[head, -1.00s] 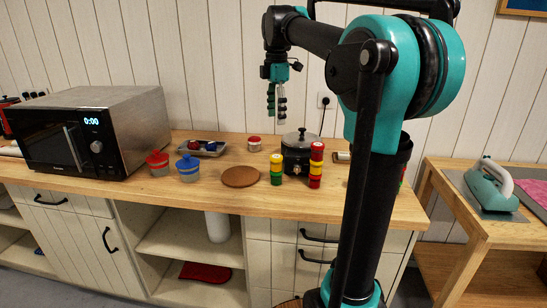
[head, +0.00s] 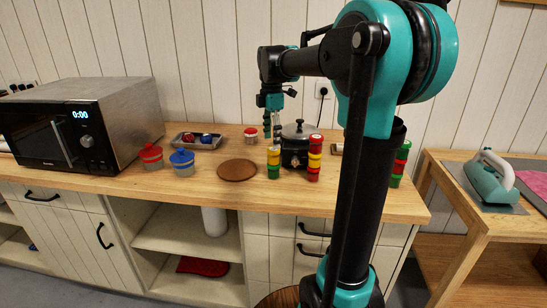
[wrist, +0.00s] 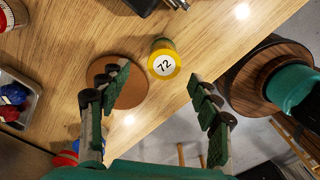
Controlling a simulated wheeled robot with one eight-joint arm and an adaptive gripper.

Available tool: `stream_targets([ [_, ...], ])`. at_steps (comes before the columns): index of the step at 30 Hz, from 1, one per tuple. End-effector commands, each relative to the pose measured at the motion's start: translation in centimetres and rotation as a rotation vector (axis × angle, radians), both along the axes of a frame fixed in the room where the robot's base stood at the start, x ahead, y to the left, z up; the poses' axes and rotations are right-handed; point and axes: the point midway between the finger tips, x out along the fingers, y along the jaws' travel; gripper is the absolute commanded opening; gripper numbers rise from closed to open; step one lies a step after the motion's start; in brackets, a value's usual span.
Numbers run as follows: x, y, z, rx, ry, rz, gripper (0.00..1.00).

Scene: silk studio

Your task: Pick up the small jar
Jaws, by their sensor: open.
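The small jar (head: 250,133), pale with a red lid, stands at the back of the wooden counter, left of a dark pot. In the wrist view a red-and-white thing cut off at the top left corner may be this jar; I cannot be sure. My gripper (head: 271,125) hangs to the right of the jar in the head view, in front of the pot's left side, fingers pointing down. It is open and empty, with its fingers (wrist: 160,108) wide apart in the wrist view. I cannot tell its exact height above the counter.
A round wooden board (head: 237,170) lies in front. Coloured stacks (head: 273,163) (head: 314,160) stand by the pot (head: 299,145). An iron (head: 492,180) rests on the side table.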

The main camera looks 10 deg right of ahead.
Motion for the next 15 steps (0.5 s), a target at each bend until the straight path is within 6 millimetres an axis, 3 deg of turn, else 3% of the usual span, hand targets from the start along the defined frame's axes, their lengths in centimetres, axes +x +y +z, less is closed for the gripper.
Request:
stream_targets([
  [15, -0.4, -0.4, -5.2, 0.0, 0.0, 0.0, 0.63],
])
